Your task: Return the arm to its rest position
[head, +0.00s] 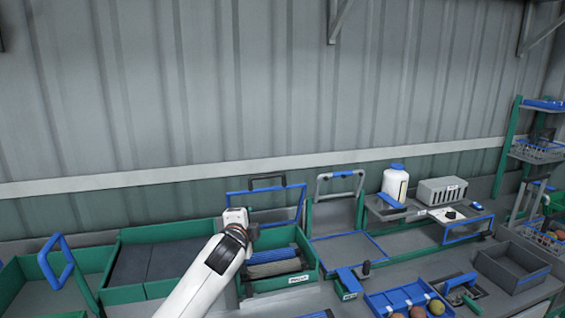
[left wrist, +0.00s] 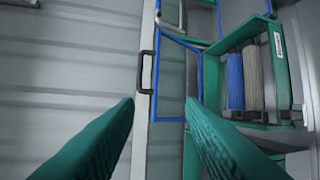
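My left arm (head: 205,272) is white with a black band and reaches up from the bottom of the head view. My left gripper (head: 240,218) is at its end, in front of the green bin with blue and grey rolls; its fingers are hard to make out there. In the left wrist view the two green fingers of my left gripper (left wrist: 160,102) stand wide apart with nothing held between them. A blue-edged frame panel (left wrist: 170,85) shows beyond them. My right gripper is in neither view.
The green bin (head: 312,268) is close by my left arm. Other green bins (head: 130,238) stand to the left. A white bottle (head: 395,181), a grey vented box (head: 440,190), a blue tray (head: 375,303) and a grey crate (head: 510,268) are to the right. The wall (head: 250,90) is behind.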

